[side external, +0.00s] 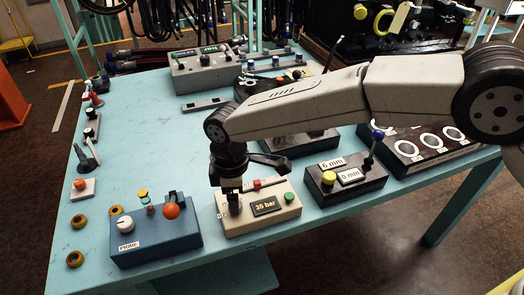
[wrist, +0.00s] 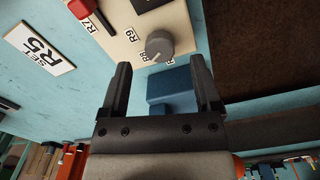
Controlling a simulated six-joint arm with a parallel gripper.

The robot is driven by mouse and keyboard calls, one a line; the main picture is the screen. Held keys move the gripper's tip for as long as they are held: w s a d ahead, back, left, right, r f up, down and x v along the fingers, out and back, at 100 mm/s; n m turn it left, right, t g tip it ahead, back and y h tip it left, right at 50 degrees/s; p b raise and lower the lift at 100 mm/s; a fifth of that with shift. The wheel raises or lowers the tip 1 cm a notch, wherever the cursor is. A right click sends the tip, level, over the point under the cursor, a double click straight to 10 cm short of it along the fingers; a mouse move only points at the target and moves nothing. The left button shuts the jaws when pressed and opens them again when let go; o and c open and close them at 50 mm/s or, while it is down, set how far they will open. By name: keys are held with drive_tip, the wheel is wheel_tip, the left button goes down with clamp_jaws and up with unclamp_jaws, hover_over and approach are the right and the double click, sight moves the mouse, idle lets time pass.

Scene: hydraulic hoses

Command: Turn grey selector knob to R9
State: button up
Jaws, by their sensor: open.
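The grey selector knob (wrist: 159,46) sits on a beige box (wrist: 120,14) in the wrist view. Labels R9 (wrist: 130,35) and R8 (wrist: 147,57) stand beside it, and another label is partly cut off. I cannot tell which label its pointer faces. My gripper (wrist: 161,62) is open and empty, its fingertips to either side below the knob in the picture. In the side external view my gripper (side external: 233,208) is over the left end of the beige box (side external: 257,222), which has a "35 bar" display. There it hides the knob.
A blue PRIME box (side external: 155,240) stands to the left, a black box (side external: 347,184) marked 6 mm and 9 mm to the right. Rings (side external: 75,259) lie at the left table edge.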

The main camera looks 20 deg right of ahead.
drive_tip(key=shift+f, duration=1.4)
clamp_jaws()
